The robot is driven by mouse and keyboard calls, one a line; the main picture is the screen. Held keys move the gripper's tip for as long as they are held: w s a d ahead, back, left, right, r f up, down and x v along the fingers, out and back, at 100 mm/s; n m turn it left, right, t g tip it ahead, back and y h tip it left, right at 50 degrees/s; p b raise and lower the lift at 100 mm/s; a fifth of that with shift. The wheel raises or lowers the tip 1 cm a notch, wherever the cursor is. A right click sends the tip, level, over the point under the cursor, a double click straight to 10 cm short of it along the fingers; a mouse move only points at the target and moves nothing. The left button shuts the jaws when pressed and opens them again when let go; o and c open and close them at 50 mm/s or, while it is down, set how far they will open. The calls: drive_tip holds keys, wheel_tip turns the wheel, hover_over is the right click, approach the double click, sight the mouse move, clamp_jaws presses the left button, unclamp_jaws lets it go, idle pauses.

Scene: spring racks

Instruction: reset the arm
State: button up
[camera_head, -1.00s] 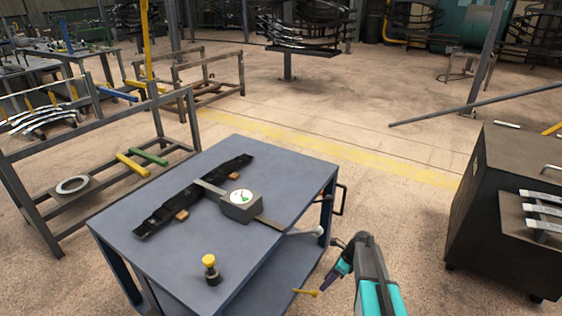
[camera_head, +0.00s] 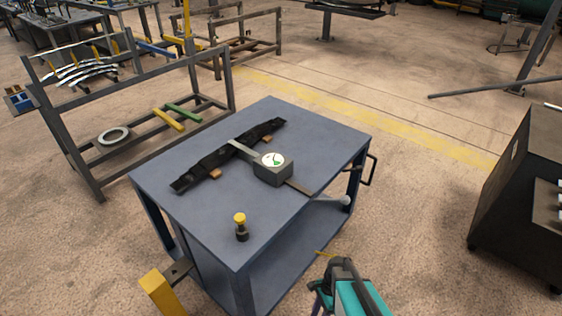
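My arm shows at the lower right in teal and dark grey, beside the front right corner of the blue-grey table (camera_head: 200,210). Only its upper part is in view. The end of the arm is small and dark, and my gripper's fingers cannot be made out, so whether it is open or shut does not show. No object is seen held by it.
On the table lie a dark slatted strip (camera_head: 215,168), a gauge with a round dial (camera_head: 273,168) and a yellow-topped item (camera_head: 241,228). A yellow post (camera_head: 160,293) stands front left. Floor between table and cabinet looks clear.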

drive_tip(key=s+d+r+n+h, duration=0.1)
drive_tip(key=s+n, duration=0.4)
drive_tip(key=n, duration=0.3)
drive_tip(key=s+d+r+n+h, duration=0.1)
drive_tip(key=s+d+n, duration=0.1)
drive_tip(key=s+n, duration=0.4)
drive_tip(key=shift+d+r+n+g+h, duration=0.3)
drive_tip(key=shift+r+n+h, duration=0.1)
drive_tip(key=shift+n, duration=0.5)
